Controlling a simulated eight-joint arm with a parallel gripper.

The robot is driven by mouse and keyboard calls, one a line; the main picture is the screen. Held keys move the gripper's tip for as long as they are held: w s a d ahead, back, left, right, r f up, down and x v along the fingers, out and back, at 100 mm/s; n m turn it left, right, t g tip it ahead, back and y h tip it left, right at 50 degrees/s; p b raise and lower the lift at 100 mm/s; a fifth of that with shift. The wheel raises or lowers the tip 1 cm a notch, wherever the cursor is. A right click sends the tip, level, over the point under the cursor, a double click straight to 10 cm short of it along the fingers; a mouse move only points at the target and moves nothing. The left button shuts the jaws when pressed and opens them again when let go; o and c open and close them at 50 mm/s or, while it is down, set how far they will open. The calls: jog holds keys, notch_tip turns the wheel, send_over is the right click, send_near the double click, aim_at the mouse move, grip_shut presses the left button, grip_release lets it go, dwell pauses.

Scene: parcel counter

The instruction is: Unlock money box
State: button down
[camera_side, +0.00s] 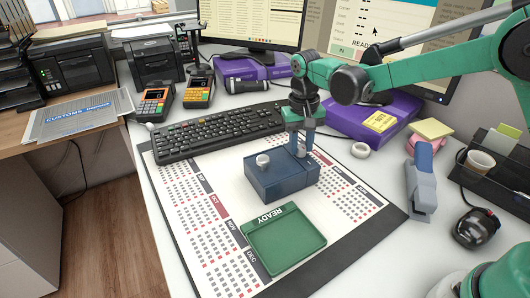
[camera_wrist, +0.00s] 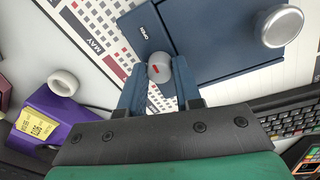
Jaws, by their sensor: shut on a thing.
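The money box (camera_side: 276,178) is dark blue and sits on the calendar desk mat. A round silver knob (camera_side: 263,160) stands on its top; it also shows at the upper right of the wrist view (camera_wrist: 281,26). My gripper (camera_side: 300,148) is at the far right side of the box. Its two blue fingers (camera_wrist: 160,84) are shut on the lock knob. In the side view the lock knob is hidden.
A green tray marked READY (camera_side: 285,240) lies in front of the box on the calendar mat (camera_side: 205,245). The keyboard (camera_side: 215,130) is behind. A purple box (camera_side: 365,118), a white ring (camera_side: 361,150) and a blue-grey stapler (camera_side: 421,180) are to the right.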

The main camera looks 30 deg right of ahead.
aim_at(301, 147)
jog(key=c, duration=0.6)
grip_release()
jog(key=shift+a+r, duration=0.1)
jog(key=shift+r, duration=2.75)
jog(key=shift+s+r, duration=0.15)
jog(key=shift+r, duration=0.05)
jog(key=s+d+n+t, duration=0.1)
jog(key=s+t, duration=0.2)
jog(key=s, duration=0.3)
jog(key=s+d+r+n+t, duration=0.1)
jog(key=s+d+n+t, duration=0.1)
jog(key=s+t, duration=0.2)
jog(key=s, duration=0.3)
jog(key=shift+s+r+n, duration=0.2)
jog(key=shift+r+n, duration=0.1)
